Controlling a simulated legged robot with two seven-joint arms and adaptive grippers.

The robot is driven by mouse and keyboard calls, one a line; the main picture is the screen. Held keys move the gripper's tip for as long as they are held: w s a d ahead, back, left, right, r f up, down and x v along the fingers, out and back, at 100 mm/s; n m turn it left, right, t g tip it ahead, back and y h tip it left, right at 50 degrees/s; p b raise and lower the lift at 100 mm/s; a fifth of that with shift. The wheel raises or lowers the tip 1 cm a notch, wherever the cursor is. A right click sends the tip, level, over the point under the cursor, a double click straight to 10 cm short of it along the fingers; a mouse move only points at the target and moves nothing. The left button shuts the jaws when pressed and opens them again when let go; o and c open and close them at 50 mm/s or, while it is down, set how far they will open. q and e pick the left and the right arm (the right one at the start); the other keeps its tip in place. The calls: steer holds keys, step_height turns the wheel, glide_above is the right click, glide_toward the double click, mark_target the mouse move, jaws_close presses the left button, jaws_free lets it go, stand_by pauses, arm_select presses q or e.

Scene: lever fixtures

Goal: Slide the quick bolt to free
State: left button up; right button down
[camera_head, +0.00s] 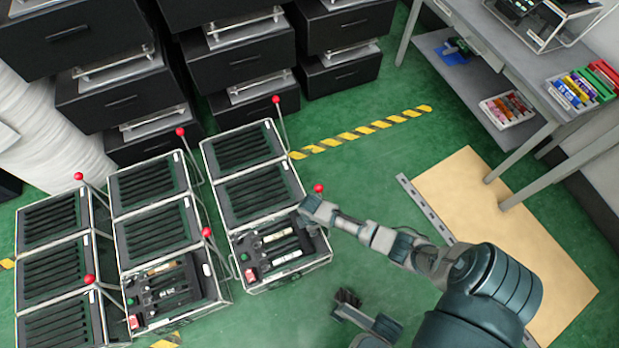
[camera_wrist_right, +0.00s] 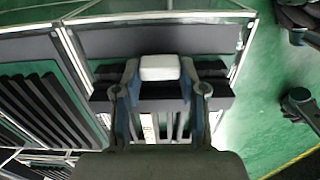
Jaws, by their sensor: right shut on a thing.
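My right gripper (camera_head: 312,208) is at the top right corner of the nearest right-hand rack fixture (camera_head: 240,250). In the right wrist view, its two fingers (camera_wrist_right: 160,85) are closed on either side of a pale block (camera_wrist_right: 160,67) at the fixture's edge. I cannot tell whether this block is the quick bolt's handle, as the gripper covers that area in the head view. My left gripper (camera_head: 347,298) hangs low over the green floor, apart from the fixtures. Its fingers are too small and dark to tell open from shut.
Several red-ball levers stand on the racks, one (camera_head: 319,188) just above my right gripper. A second rack (camera_head: 205,265) stands to the left. Black drawer cabinets (camera_head: 340,72) line the back. A tan board (camera_head: 500,200) and a grey table (camera_head: 520,60) are at right.

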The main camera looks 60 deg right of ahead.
steer(key=d, duration=0.1)
steer(key=s+d+p, duration=0.1)
steer(key=shift+s+d+r, duration=0.25)
steer(key=shift+d, duration=0.15)
steer(key=shift+s+d+f, duration=0.35)
steer(key=shift+d, duration=0.1)
steer(key=c, duration=0.6)
jaws_free()
steer(key=shift+r, duration=0.1)
steer(key=shift+c, duration=0.2)
steer(key=shift+a+r, duration=0.1)
step_height(320, 180, up, 12)
steer(key=shift+f, duration=0.25)
